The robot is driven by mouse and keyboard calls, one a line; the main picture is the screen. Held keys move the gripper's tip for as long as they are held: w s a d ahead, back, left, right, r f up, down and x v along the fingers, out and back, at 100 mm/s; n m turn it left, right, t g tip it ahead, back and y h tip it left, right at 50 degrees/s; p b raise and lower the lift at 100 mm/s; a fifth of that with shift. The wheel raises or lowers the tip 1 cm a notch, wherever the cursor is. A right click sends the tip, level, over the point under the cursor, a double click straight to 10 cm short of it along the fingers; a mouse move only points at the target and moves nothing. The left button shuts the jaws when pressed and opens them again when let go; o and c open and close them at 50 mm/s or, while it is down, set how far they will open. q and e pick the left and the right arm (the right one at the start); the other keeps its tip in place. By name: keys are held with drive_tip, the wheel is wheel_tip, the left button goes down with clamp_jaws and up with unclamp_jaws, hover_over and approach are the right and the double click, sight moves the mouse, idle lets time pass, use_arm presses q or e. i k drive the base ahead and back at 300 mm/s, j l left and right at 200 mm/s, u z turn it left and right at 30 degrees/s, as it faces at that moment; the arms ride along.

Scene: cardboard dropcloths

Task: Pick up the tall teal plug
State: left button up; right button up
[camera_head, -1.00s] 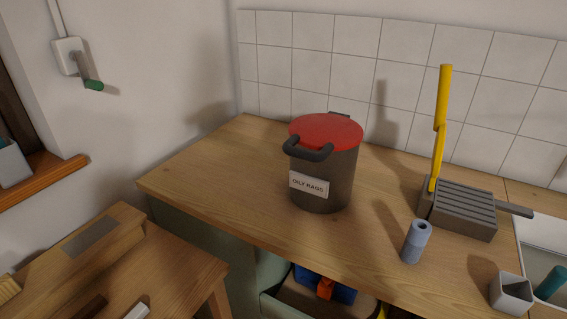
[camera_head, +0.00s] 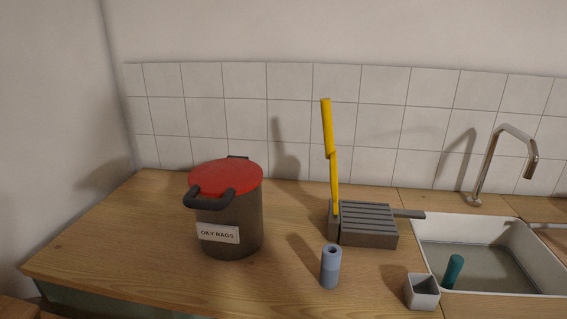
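A teal cylinder with a rounded top, the tall teal plug (camera_head: 453,271), stands slightly tilted in the white sink (camera_head: 512,240) at the right. Its lower end is partly hidden by the sink's front rim. Neither of my grippers shows in the head view.
A grey open square cup (camera_head: 421,292) stands on the counter just left of the sink. A blue-grey hollow cylinder (camera_head: 330,267), a dark slatted block with a yellow upright piece (camera_head: 367,224) and a red-lidded bin labelled "OILY RAGS" (camera_head: 229,210) stand further left. A curved tap (camera_head: 505,155) rises behind the sink.

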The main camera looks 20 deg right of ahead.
sight(456, 262)
drive_tip(key=z, duration=1.9)
